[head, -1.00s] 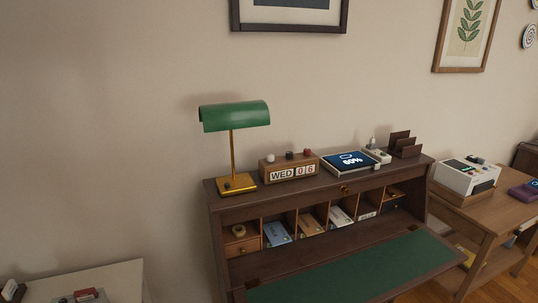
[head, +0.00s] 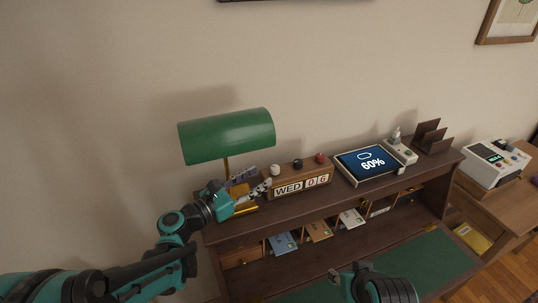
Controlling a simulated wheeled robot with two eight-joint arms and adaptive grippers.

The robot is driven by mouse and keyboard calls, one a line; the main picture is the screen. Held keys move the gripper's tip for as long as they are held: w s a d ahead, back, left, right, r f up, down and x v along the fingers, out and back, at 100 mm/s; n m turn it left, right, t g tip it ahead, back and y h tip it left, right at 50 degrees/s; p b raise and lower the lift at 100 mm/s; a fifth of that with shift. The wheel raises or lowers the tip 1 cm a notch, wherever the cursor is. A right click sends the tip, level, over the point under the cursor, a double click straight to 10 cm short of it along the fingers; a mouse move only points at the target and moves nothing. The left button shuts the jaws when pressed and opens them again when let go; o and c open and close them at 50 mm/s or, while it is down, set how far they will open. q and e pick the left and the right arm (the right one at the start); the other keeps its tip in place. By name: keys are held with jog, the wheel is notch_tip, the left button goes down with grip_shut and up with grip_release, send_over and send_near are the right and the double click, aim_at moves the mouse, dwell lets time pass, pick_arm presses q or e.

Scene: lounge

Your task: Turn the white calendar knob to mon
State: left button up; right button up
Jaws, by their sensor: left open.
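The wooden block calendar (head: 302,187) stands on top of the desk and reads WED 06. Three knobs sit on its top: the white knob (head: 275,169) at the left end above WED, a black one (head: 298,163) in the middle and a red one (head: 320,158) at the right. My left gripper (head: 258,184) is open and empty, just left of the calendar, with its fingers pointing toward the white knob's end. It looks apart from the knob, though depth is hard to judge. Part of my right arm (head: 385,288) shows at the bottom edge; its fingers are not clear.
A green-shaded lamp (head: 228,135) stands close behind my left gripper, its brass base partly hidden. Cards fill the desk's cubbyholes below.

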aim_at(271, 171)
pick_arm(q)
jog(key=b+x, duration=0.1)
jog(key=x, duration=0.6)
jog(key=shift+s+d, duration=0.1)
jog(key=shift+d, duration=0.15)
grip_shut()
